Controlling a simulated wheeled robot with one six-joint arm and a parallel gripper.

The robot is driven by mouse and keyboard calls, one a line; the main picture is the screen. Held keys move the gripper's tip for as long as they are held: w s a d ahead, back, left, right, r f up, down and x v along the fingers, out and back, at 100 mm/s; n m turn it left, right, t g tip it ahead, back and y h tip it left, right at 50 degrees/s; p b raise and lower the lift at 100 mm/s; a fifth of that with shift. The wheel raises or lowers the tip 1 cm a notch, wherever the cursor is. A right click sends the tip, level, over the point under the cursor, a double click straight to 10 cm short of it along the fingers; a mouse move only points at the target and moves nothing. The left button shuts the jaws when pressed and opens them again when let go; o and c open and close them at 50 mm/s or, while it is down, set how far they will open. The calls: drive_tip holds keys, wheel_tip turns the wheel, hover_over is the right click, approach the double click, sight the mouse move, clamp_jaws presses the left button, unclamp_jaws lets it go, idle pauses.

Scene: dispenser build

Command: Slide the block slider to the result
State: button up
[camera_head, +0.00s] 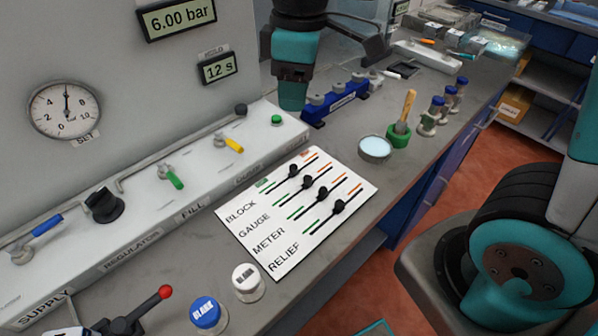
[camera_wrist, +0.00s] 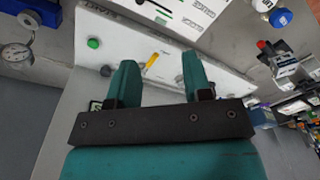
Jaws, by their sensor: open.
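The white slider board (camera_head: 290,248) lies on the counter with rows labelled BLOCK, GAUGE, METER and RELIEF. The block slider (camera_head: 293,171) is a black knob near the middle of the top track, between green marks at left and orange marks at right. The other black knobs sit near the middle of their tracks. In the head view my gripper (camera_head: 292,100) hangs above and behind the board, apart from it. In the wrist view my gripper (camera_wrist: 160,78) is open and empty, its teal fingers spread. Part of the board (camera_wrist: 205,12) shows beyond them at the top.
The panel ledge with the green button (camera_head: 277,120), yellow valve (camera_head: 235,145) and black regulator knob (camera_head: 104,204) borders the board. A blue rack (camera_head: 335,101), a round dish (camera_head: 374,148) and a green holder (camera_head: 398,136) stand behind. Blue-capped (camera_head: 207,313) and white-capped (camera_head: 247,280) jars stand in front.

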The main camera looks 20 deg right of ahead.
sight(293, 166)
drive_tip(key=shift+n+h, duration=0.4)
drive_tip(key=shift+n, duration=0.2)
drive_tip(key=w+f, duration=0.1)
drive_tip(key=f, duration=0.5)
drive_tip(key=w+f, duration=0.1)
drive_tip(key=f, duration=0.6)
drive_tip(key=w+d+f, duration=0.1)
drive_tip(key=f, duration=0.5)
drive_tip(key=shift+w+f, duration=0.2)
drive_tip(key=shift+f, duration=0.15)
clamp_jaws()
